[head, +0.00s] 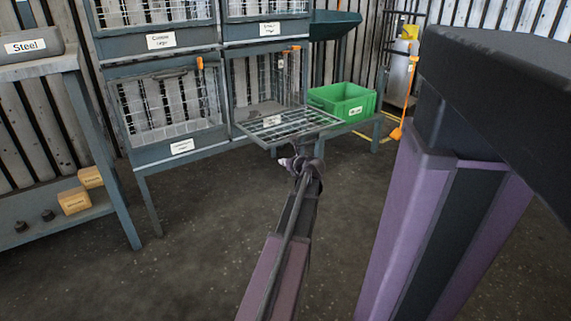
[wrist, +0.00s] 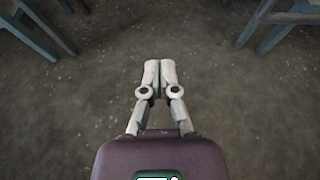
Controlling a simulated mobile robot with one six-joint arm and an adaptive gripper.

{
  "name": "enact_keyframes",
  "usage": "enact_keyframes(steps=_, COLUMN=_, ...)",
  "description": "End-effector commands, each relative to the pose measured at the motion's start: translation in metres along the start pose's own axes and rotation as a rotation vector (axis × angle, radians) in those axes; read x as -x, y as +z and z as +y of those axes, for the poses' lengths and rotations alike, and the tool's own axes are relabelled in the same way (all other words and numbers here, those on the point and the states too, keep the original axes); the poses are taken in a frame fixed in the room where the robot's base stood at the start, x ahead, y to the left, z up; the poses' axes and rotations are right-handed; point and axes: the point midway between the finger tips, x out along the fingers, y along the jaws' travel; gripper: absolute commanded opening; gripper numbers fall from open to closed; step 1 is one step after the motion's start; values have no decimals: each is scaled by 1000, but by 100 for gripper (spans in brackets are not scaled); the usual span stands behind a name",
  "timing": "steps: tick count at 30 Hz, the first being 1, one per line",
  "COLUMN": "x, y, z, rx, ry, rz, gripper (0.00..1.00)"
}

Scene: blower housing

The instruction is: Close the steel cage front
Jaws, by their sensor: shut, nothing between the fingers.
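The open cage front (head: 290,124) is a wire grid hinged down at the lower right cage (head: 265,80). It sticks out roughly level, and its small label is too small to read. The cage behind it looks empty. My gripper (head: 285,162) is just below the grid's near edge in the head view, and I cannot tell whether it touches it. In the wrist view my gripper (wrist: 160,62) points at the floor with its fingers together and nothing between them. The grid is not in the wrist view.
A green bin (head: 343,101) stands right of the open front. A closed-looking cage (head: 170,105) is to its left, with more cages above. A bench (head: 40,66) with a bin labelled Steel (head: 30,45) is at far left. The floor (head: 200,235) in front is clear.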

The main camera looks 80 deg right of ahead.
Motion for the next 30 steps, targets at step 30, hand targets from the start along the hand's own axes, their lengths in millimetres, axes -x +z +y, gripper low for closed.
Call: enact_keyframes(steps=30, x=-64, y=30, z=0, rx=1, ry=0, rz=1, gripper=0)
